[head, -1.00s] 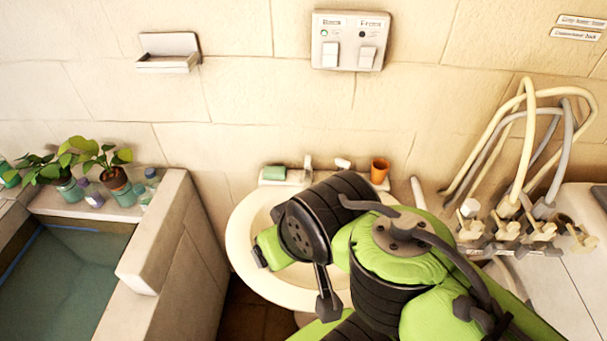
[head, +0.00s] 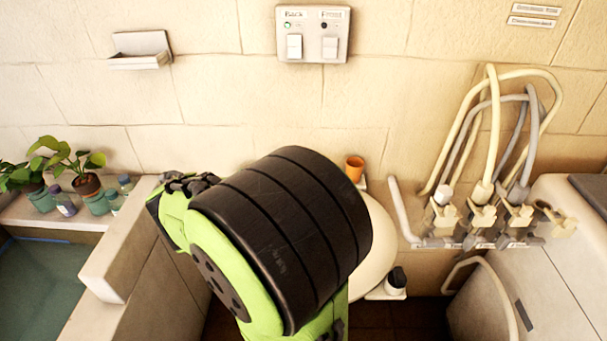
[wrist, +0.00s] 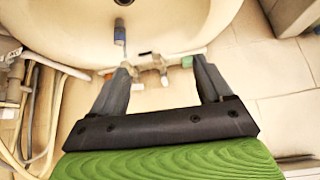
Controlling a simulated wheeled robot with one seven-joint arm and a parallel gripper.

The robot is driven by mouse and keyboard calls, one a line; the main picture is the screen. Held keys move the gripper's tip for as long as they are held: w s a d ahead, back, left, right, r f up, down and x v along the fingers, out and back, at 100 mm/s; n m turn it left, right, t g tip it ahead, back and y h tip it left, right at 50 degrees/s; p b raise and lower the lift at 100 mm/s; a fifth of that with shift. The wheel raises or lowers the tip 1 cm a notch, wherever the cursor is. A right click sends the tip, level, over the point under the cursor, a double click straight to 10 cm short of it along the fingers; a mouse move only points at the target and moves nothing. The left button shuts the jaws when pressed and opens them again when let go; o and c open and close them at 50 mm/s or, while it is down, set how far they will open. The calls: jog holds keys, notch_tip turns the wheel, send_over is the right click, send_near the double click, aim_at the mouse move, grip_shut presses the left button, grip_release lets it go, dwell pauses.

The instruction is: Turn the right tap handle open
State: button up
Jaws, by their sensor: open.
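The washbasin (head: 378,245) is mostly covered by my arm in the head view, and its tap is hidden there. In the wrist view the basin (wrist: 185,22) fills the top, with the tap spout (wrist: 119,36) over it. My gripper (wrist: 162,62) is open and empty, its two fingers apart and reaching towards the basin's tap side. Small pale tap parts (wrist: 155,66) show between the fingers, near the left one. I cannot tell which of them is the right handle; the left finger may hide part of the tap.
An orange cup (head: 355,167) stands behind the basin. A dark bottle (head: 396,279) stands at its right. Valves with hoses (head: 483,212) are on the wall further right. Potted plants (head: 85,182) and a stone trough wall (head: 118,255) are at the left. A green block (wrist: 187,62) lies near the right finger.

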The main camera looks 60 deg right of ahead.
jog(key=w+d+f+m+g+h+b, duration=0.1)
jog(key=d+f+m+g+h+b, duration=0.15)
jog(key=d+f+h+b, duration=0.5)
jog(key=w+d+f+m+g+h+b, duration=0.1)
jog(key=d+f+m+h+b, duration=0.25)
jog(key=d, duration=0.75)
jog(key=shift+n+h, duration=0.3)
jog(key=shift+n, duration=0.2)
jog(key=d, duration=0.5)
jog(key=d+p, duration=0.1)
jog(key=d, duration=0.4)
jog(key=d+p, duration=0.1)
jog(key=d, duration=0.4)
jog(key=shift+s+d+r, duration=0.2)
jog(key=shift+s+r, duration=0.05)
jog(key=shift+s, duration=0.1)
jog(key=c, duration=1)
jog(key=shift+c, duration=0.2)
